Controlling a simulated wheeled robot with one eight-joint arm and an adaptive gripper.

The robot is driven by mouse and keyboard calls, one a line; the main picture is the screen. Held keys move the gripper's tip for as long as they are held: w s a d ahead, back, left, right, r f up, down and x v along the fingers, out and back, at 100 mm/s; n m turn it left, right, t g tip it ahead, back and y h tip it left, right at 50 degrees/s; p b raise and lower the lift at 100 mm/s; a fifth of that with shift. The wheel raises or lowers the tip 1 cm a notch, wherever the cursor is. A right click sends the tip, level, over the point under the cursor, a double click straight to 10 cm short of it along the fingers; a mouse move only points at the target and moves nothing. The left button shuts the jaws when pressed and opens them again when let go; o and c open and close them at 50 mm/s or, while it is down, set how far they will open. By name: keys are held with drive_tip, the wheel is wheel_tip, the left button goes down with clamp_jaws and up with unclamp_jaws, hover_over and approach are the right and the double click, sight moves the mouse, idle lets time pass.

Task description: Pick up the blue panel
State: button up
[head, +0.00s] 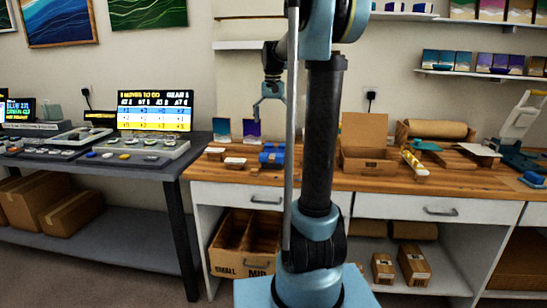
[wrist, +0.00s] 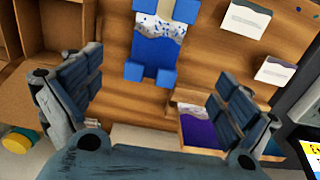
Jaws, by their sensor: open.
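A blue panel (head: 272,157) lies on the wooden counter below my gripper in the head view. In the wrist view the blue panel (wrist: 156,50) has a blue half and a pale, blue-speckled half, with blue blocks at its edges. My gripper (head: 270,104) hangs above the counter, open and empty. Its spread fingers (wrist: 154,100) show on either side in the wrist view, apart from the panel. A teal-blue panel (head: 222,131) and a purple panel (head: 251,130) lean by the wall. The purple one shows partly in the wrist view (wrist: 199,132), near a finger.
Two pale-topped pieces (head: 235,162) (head: 215,152) sit left of the blue panel. An open cardboard box (head: 367,158) stands to the right. Above the box are shelves. A dark table (head: 150,165) with a screen (head: 155,111) is at left.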

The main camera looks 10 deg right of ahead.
hover_over(274, 152)
drive_tip(key=f, duration=0.7)
drive_tip(key=shift+a+f, duration=0.25)
drive_tip(key=shift+f, duration=0.1)
drive_tip(key=shift+d+f, duration=0.15)
drive_tip(key=shift+f, duration=1.15)
drive_tip(key=shift+d+f, duration=0.1)
drive_tip(key=shift+f, duration=1.2)
drive_tip(key=c, duration=1.1)
